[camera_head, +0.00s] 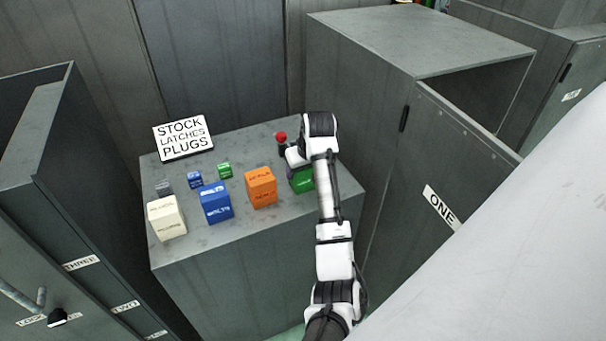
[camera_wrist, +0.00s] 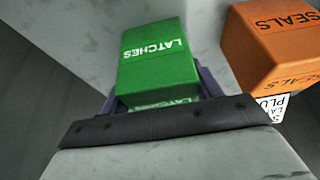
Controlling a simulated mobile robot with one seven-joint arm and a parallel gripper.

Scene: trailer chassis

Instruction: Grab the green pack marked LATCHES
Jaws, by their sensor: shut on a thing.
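The green pack marked LATCHES (camera_wrist: 158,57) is between the fingers of my gripper (camera_wrist: 160,88) in the wrist view, with its label readable on top. My gripper is shut on it. In the head view the green pack (camera_head: 302,181) shows at the right end of the grey cabinet top, partly hidden by my arm. I cannot tell whether it still touches the surface.
An orange SEALS pack (camera_head: 261,188) stands just left of the green pack. A blue pack (camera_head: 215,203), a cream pack (camera_head: 166,218) and several smaller packs stand further left. A sign (camera_head: 183,138) stands behind. A tall cabinet marked ONE (camera_head: 400,195) rises at right.

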